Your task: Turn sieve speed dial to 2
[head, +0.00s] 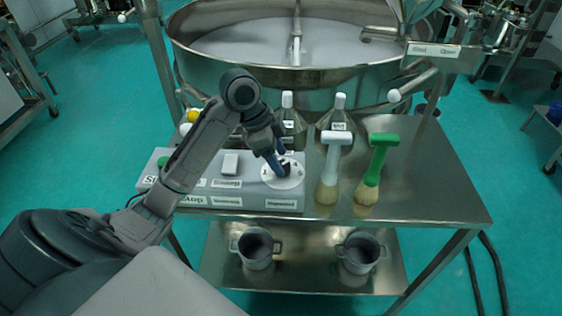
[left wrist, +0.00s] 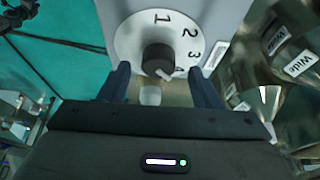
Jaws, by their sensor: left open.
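The speed dial is a white disc (head: 291,181) on the right part of the grey control box (head: 228,200). In the left wrist view the disc (left wrist: 133,42) carries the numbers 1 to 4. Its black knob (left wrist: 158,58) has a pale mark on its lower right, toward the 4, which is partly hidden. My left gripper (head: 278,162) is at the dial, partly hiding the knob. In the left wrist view the left gripper's blue fingers (left wrist: 161,82) are open, one on each side of the knob, with gaps visible. I cannot tell their height against it.
A green button (head: 164,161) and a pale switch (head: 230,163) are on the same box. A white brush (head: 334,160) and a green brush (head: 376,165) lie to the right on the steel table (head: 440,195). The large sieve (head: 340,75) and bottles stand behind.

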